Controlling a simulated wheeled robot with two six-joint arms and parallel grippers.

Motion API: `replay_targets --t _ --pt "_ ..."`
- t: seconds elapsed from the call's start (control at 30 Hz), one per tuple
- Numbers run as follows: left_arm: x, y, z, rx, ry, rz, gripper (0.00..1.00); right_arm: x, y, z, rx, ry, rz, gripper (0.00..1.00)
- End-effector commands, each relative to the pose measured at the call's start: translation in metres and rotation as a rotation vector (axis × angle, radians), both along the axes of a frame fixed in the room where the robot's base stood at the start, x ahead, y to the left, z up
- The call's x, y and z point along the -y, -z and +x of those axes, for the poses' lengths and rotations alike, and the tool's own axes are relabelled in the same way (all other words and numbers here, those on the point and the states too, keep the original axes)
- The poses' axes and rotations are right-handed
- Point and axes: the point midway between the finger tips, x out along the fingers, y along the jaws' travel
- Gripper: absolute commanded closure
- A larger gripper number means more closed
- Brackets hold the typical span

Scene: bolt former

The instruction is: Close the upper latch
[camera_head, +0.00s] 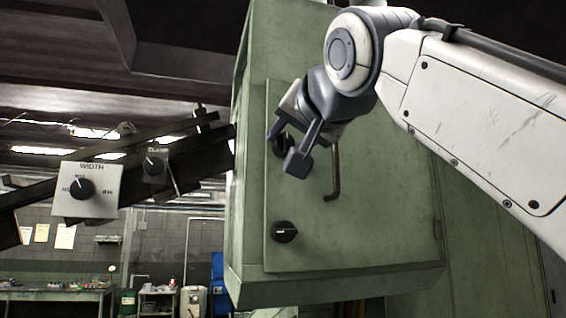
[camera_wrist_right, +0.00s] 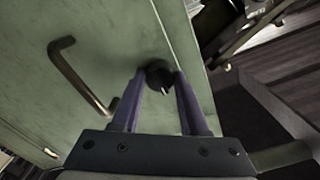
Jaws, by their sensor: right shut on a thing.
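The green cabinet door (camera_head: 380,225) carries two round black latches along its left edge. The upper latch (camera_head: 279,146) is mostly hidden behind my right gripper (camera_head: 287,146) in the head view. In the right wrist view the upper latch (camera_wrist_right: 158,73) sits between the tips of my right gripper (camera_wrist_right: 159,77), which is shut on it. A pale mark shows on its near side there. The lower latch (camera_head: 284,231) is uncovered, with its pale mark lying about level. My left gripper is not in view.
A bent metal door handle (camera_head: 335,178) stands out right of the latches; it also shows in the wrist view (camera_wrist_right: 78,75). Left of the cabinet is a dark beam with a white WIDTH dial panel (camera_head: 87,190) and a CLAMP dial (camera_head: 155,163). A workbench (camera_head: 55,292) stands far behind.

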Motion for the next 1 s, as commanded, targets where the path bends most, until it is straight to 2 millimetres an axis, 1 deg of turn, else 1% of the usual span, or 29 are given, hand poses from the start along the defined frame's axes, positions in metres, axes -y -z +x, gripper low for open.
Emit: replay_targets --t 0.07,0.3,0.57,0.8,0.9,1.0 --pt "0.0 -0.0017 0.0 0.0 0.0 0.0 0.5 0.0002 -0.0005 0.0 0.012 0.0 -0.042 1.0" --pt "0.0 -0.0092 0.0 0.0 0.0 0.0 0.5 0.0002 -0.001 -0.0002 0.115 0.0 -0.362 1.0" --pt "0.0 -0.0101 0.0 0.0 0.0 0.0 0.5 0.0003 -0.0002 -0.0001 0.172 0.0 -0.528 1.0" --pt "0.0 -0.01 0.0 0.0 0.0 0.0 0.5 0.0002 -0.0001 -0.0001 0.272 0.001 -0.833 1.0" --pt "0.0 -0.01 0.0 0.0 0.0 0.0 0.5 0.0002 -0.0001 0.0 0.292 0.001 -0.897 1.0" --pt "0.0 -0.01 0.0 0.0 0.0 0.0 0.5 0.0002 -0.0001 0.0 0.297 0.0 -0.914 1.0"
